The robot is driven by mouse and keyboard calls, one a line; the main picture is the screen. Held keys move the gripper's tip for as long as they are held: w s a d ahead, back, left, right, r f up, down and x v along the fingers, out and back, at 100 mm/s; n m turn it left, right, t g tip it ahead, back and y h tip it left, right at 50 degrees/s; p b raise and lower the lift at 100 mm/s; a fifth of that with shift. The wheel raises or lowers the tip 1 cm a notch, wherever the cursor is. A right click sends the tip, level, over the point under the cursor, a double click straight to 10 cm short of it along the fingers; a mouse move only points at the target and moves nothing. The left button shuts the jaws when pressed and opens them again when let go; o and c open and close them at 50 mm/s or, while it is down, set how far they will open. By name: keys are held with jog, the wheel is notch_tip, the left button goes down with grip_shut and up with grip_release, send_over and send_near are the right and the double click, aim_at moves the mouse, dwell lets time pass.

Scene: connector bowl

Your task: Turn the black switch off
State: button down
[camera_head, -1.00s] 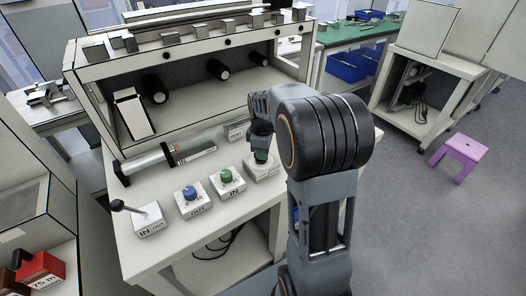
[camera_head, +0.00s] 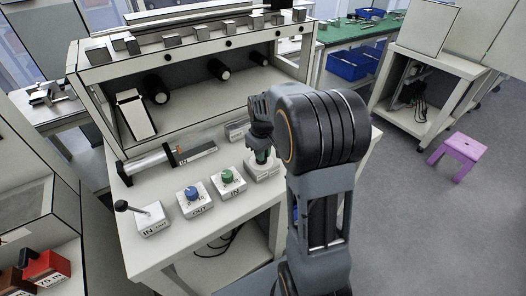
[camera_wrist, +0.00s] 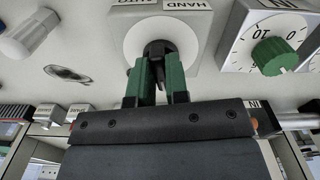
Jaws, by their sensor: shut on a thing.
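The black switch (camera_wrist: 157,48) shows in the wrist view as a dark knob on a round pale plate, on a box (camera_wrist: 190,20) lettered HAND and AUTO. My gripper (camera_wrist: 159,70) has its two green fingers around the knob, one on each side, and is shut on it. The fingers cover part of the knob, so its exact setting is hard to read. In the head view my gripper (camera_head: 262,157) points down at the white switch box (camera_head: 264,174) near the right end of the bench; the knob is hidden there.
A green-knob box (camera_head: 228,184) and a blue-knob box (camera_head: 193,200) stand left of the switch box. A box with a black lever (camera_head: 150,218) is at the bench's far left. A metal cylinder (camera_head: 148,164) lies behind them. The shelf unit (camera_head: 190,55) rises at the back.

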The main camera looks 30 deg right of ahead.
jog(key=shift+m, duration=1)
jog(key=c, duration=1.1)
grip_release()
notch_tip(320, 180, up, 14)
jog(key=shift+f+p, duration=0.1)
jog(key=shift+p, duration=0.65)
jog(key=s+a+t+p, duration=0.1)
jog(key=s+a, duration=0.2)
jog(key=s, duration=0.2)
jog(key=s+a+t+p, duration=0.1)
jog(key=s+a+p, duration=0.1)
jog(key=s, duration=0.3)
jog(key=s+a+m+t+p, duration=0.1)
jog(key=s+a, duration=0.3)
jog(key=s, duration=0.1)
jog(key=shift+s+a+f+p, duration=0.15)
jog(key=shift+s+f+p, duration=0.15)
jog(key=shift+s+f, duration=0.1)
